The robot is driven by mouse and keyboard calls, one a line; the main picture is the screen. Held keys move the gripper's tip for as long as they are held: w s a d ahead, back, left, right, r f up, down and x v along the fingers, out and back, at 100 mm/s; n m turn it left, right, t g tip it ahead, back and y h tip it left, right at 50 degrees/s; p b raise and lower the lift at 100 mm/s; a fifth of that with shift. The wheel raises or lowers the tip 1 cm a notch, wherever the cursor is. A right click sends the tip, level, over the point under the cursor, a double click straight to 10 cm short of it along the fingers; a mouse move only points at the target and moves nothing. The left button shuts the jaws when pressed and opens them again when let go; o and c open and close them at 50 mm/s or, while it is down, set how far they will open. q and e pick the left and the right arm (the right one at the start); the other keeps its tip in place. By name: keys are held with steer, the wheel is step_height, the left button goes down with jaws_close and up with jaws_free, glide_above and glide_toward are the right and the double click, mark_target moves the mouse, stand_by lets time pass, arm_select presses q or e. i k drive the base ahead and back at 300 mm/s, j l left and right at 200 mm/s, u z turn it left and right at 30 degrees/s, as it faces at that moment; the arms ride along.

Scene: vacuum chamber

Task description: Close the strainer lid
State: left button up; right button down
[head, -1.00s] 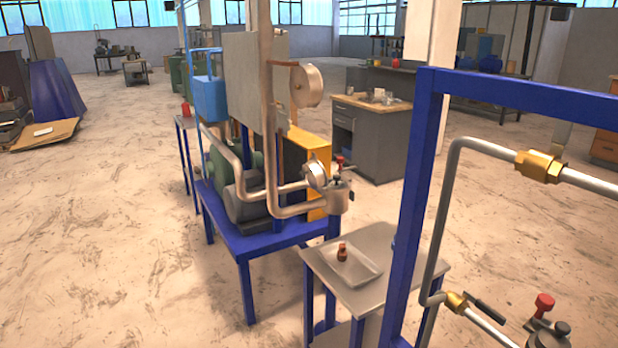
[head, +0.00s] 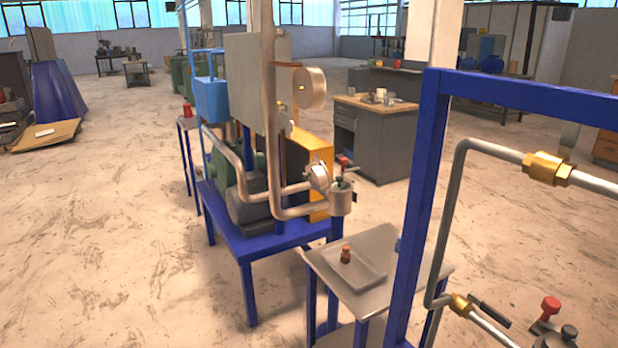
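A small metal cylindrical pot (head: 341,199) that looks like the strainer sits at the end of the pipes on the blue pump stand. A dark fitting is at its top, and a red-topped part (head: 343,162) is just behind it. A round metal disc (head: 318,176) stands on edge beside the pot on the left; I cannot tell whether it is a lid or a gauge. Another metal vessel (head: 556,342) with a black knob is cut off at the bottom right edge. Neither of my grippers shows in the head view.
A small grey table (head: 408,273) with a tray (head: 370,277) holding a small brown bottle (head: 345,255) stands right of the pump stand (head: 262,242). A blue frame (head: 420,200) with pipes rises at the right.

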mark_target(318, 175)
steer(key=i+j+u, duration=0.25)
steer(key=i+j, duration=1.35)
